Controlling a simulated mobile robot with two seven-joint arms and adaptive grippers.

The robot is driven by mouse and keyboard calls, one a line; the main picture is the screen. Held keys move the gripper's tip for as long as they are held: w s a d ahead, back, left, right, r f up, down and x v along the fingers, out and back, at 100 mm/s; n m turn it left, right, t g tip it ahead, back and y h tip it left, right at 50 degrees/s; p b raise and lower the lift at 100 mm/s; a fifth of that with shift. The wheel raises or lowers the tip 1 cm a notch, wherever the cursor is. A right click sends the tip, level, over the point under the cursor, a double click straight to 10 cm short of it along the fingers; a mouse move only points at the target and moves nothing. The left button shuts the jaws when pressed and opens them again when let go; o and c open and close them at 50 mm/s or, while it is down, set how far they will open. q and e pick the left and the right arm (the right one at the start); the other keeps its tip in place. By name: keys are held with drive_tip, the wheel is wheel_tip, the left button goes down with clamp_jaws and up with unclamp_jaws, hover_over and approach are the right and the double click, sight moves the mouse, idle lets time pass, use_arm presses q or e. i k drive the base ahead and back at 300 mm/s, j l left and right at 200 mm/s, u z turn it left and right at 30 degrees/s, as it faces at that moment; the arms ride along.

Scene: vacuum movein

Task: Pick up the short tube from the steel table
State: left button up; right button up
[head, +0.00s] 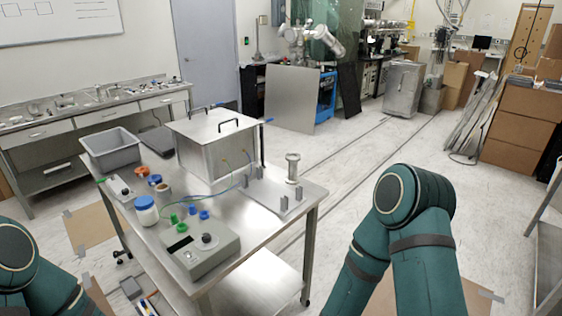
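The short tube (292,168) looks like a small metal piece with flanged ends. It stands upright near the far right corner of the steel table (262,232), beside a flat plate with upright metal posts (270,198). My two green arms show at the lower left and lower right, and both are apart from the tube. Neither gripper is in the picture, so their fingers cannot be seen.
A steel box with handles (215,145) stands at the table's back. A grey bin (110,150), a white jar with a blue lid (146,211) and a control box (190,248) are also on it. Open floor (355,165) lies right of the table.

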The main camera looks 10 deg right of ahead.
sight(293, 178)
drive_tip(key=i+l+z, duration=0.2)
drive_tip(key=i+l, duration=0.4)
drive_tip(key=l, duration=0.25)
drive_tip(key=i+l+z, duration=0.15)
drive_tip(key=i+l, duration=0.45)
drive_tip(key=l, duration=0.15)
